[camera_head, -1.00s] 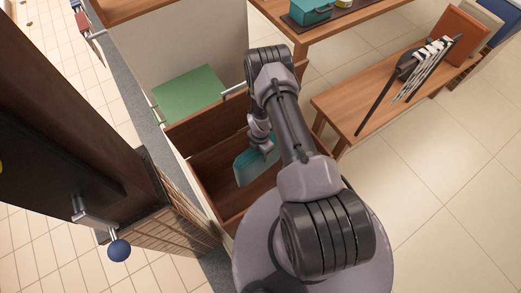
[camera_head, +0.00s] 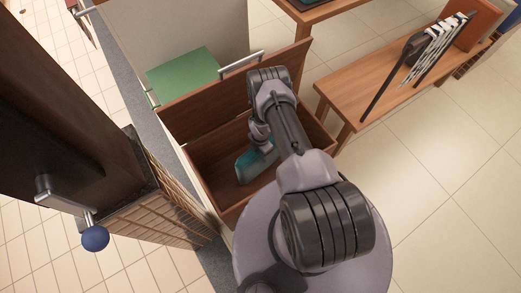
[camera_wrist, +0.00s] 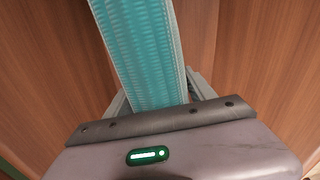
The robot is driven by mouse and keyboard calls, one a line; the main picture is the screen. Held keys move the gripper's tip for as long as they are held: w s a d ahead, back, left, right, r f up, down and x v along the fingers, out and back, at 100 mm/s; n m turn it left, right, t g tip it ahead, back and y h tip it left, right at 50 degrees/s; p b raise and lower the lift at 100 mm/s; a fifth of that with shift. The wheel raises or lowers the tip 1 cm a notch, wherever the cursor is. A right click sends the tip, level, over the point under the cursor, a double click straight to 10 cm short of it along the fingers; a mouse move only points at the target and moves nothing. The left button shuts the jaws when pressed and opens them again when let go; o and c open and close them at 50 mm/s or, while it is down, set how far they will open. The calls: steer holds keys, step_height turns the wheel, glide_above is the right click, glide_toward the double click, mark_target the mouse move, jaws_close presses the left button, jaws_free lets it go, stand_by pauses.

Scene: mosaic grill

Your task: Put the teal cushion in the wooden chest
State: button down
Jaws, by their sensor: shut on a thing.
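The teal cushion (camera_head: 252,163) is held on edge inside or just over the open wooden chest (camera_head: 207,176); I cannot tell if it touches the chest floor. It also shows in the wrist view (camera_wrist: 142,50), with brown wood on both sides. My gripper (camera_wrist: 152,102) is shut on the cushion. In the head view my arm hides the gripper's fingers and part of the chest. The chest lid (camera_head: 190,108) stands raised on the far side.
A green panel (camera_head: 183,72) lies behind the chest. A wooden bench (camera_head: 345,92) with grill tools (camera_head: 425,50) stands at the right. A dark post with a blue-knobbed handle (camera_head: 95,238) stands at the left. Tiled floor is clear at the lower right.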

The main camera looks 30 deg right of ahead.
steer(key=shift+c, duration=1.2)
jaws_free()
step_height(320, 180, up, 17)
steer(key=p, duration=0.8)
steer(key=shift+r, duration=0.15)
